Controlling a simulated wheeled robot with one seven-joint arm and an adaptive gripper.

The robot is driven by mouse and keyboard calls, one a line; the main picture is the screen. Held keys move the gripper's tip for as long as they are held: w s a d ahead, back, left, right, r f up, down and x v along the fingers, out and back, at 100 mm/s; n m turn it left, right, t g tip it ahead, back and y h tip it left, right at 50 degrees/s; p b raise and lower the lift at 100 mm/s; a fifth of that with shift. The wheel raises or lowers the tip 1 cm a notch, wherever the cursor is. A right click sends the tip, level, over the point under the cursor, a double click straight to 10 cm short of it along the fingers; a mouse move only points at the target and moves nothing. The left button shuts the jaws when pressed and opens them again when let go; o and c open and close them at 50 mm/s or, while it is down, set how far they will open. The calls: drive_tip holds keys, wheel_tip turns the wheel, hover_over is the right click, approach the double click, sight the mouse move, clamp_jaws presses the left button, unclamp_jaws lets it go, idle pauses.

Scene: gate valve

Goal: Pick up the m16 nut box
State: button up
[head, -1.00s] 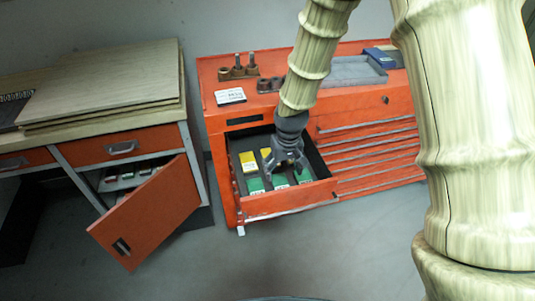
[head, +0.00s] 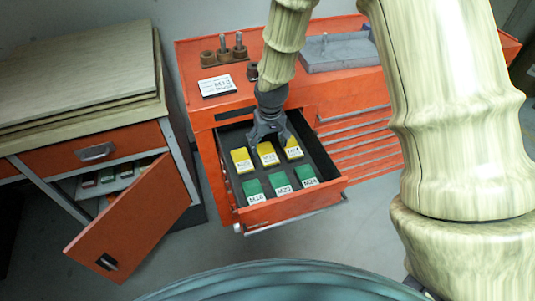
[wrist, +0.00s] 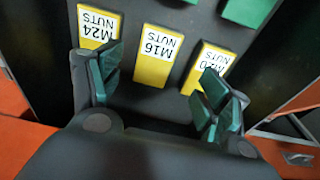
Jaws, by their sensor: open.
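The M16 nut box (wrist: 152,68) is the middle of the three yellow boxes in the open drawer. Its white label reads "M16 NUTS" and appears upside down in the wrist view. It also shows in the head view (head: 267,156), just below my gripper (head: 270,146). In the wrist view my gripper (wrist: 162,82) is open and empty, with its two fingers on either side of the M16 box's line. The left finger is near the M24 nut box (wrist: 94,25) and the right finger overlaps the M20 nut box (wrist: 208,65). I cannot tell the exact height above the boxes.
Three green boxes (head: 279,185) stand nearer the drawer front (head: 295,207). The red cabinet top (head: 200,105) holds a label card, a bolt stand and a grey tray (head: 340,52). At left, an orange cabinet door (head: 135,222) hangs open. The drawer walls surround the boxes closely.

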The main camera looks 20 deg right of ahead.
sight(267, 153)
drive_tip(key=w+f, duration=0.2)
drive_tip(key=f, duration=0.1)
drive_tip(key=shift+w+f, duration=0.1)
drive_tip(key=shift+f, duration=0.1)
drive_tip(key=shift+s+r, duration=0.1)
drive_tip(key=shift+s, duration=0.25)
drive_tip(key=shift+s+f+p, duration=0.15)
drive_tip(key=shift+f+p, duration=0.05)
drive_tip(key=shift+p, duration=0.2)
drive_tip(key=f, duration=0.2)
drive_tip(key=w+f+p, duration=0.1)
drive_tip(key=shift+d, duration=0.25)
drive_tip(key=shift+s+f, duration=0.1)
drive_tip(key=shift+f, duration=0.75)
drive_tip(key=shift+c, duration=0.4)
drive_tip(key=c, duration=1.4)
